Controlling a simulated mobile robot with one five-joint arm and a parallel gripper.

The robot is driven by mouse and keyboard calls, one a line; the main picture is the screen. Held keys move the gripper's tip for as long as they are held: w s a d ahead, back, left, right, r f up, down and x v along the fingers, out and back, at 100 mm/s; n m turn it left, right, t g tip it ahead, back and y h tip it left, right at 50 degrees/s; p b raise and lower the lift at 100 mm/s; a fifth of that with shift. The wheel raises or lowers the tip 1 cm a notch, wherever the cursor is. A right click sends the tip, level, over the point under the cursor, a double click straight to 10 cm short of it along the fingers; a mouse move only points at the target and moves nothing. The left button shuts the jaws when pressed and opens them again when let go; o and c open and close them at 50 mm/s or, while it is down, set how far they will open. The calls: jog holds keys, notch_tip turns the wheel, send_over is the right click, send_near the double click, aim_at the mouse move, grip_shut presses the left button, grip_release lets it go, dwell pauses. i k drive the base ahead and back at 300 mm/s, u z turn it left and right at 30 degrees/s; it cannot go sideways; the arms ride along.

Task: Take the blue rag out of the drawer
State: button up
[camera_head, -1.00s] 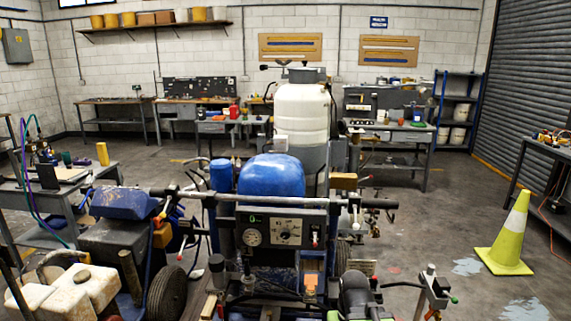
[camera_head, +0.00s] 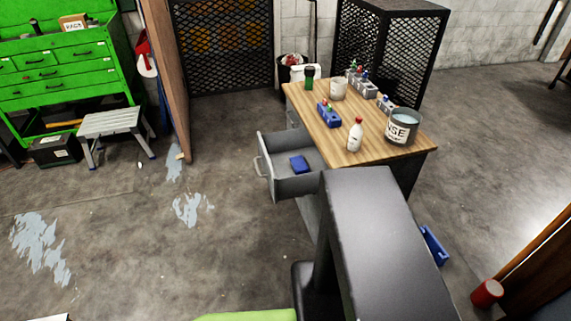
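The blue rag (camera_head: 299,164) lies folded on the floor of the pulled-out grey drawer (camera_head: 268,170), toward its right side. The drawer sticks out to the left from under the wooden-topped desk (camera_head: 318,127). Its handle is on its left front. The rag looks uncovered from above. My gripper is not in view. A dark grey arm link of mine rises in the lower middle and hides the floor and the desk's lower front, right of the drawer.
On the desk stand a white bottle (camera_head: 355,135), a labelled bucket (camera_head: 402,128), a pale tub (camera_head: 338,89) and blue holders (camera_head: 327,115). A green tool chest (camera_head: 65,62) and step stool (camera_head: 112,128) are at left. The floor left of the drawer is clear.

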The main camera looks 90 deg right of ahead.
aim_at(300, 167)
jog(key=u, duration=5.55)
jog(key=i, duration=0.1)
jog(key=u, duration=3.4)
jog(key=k, duration=0.8)
jog(key=u, duration=0.1)
jog(key=i, duration=0.8)
jog(key=z, duration=0.3)
